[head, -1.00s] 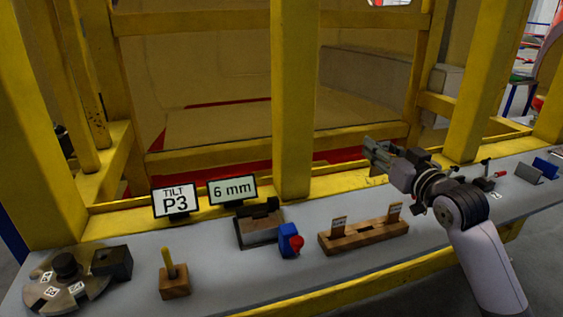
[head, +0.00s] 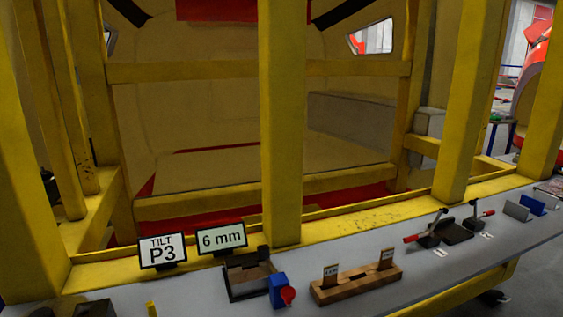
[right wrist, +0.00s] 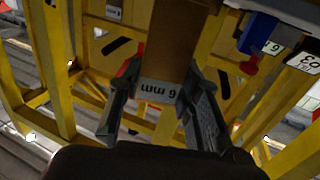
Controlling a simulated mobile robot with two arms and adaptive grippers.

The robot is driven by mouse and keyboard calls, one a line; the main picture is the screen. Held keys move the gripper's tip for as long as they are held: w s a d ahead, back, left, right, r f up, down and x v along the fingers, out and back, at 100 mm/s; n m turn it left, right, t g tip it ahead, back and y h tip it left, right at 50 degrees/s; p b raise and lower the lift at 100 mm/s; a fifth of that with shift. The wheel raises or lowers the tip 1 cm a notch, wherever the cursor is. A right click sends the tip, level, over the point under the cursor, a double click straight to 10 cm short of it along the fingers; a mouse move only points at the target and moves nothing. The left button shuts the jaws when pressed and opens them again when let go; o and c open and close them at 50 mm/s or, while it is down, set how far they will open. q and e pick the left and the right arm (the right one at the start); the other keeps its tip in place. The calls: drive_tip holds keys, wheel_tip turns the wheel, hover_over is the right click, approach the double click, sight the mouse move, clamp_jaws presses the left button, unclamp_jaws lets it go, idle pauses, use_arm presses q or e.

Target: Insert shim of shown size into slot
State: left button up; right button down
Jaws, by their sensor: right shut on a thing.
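A small screen reading "6 mm" (head: 221,239) stands behind the bench. In the right wrist view, my right gripper (right wrist: 158,93) is shut on a brown shim (right wrist: 172,45) whose white label reads "6 mm" upside down. The shim points away from the gripper, and its far end runs out of the picture at the top. A wooden rack (head: 345,290) holds two upright labelled shims, a left one (head: 331,277) and a right one (head: 386,259), with an empty opening between them. A dark fixture with a brown top (head: 247,277) stands left of the rack. My left gripper is out of view.
A blue block with a red knob (head: 279,291) stands between fixture and rack. A "TILT P3" screen (head: 162,251) is at left. Yellow posts (head: 283,130) rise behind the bench. Toggle clamps (head: 430,235) stand farther right.

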drive_tip(key=w+a+r+n+y, duration=0.2)
drive_tip(key=w+r+n+y, duration=0.3)
drive_tip(key=w, duration=0.7)
drive_tip(key=w+d+r+m+g, duration=0.1)
drive_tip(key=w+d+r, duration=0.2)
drive_tip(key=w+r, duration=0.6)
wheel_tip(320, 180, up, 4)
drive_tip(key=shift+w+d+r+y, duration=0.2)
drive_tip(key=shift+w+d+y, duration=0.1)
drive_tip(key=shift+d, duration=0.05)
drive_tip(key=shift+f, duration=0.1)
wheel_tip(320, 180, down, 19)
drive_tip(key=shift+f+p, duration=0.2)
drive_tip(key=shift+p, duration=0.3)
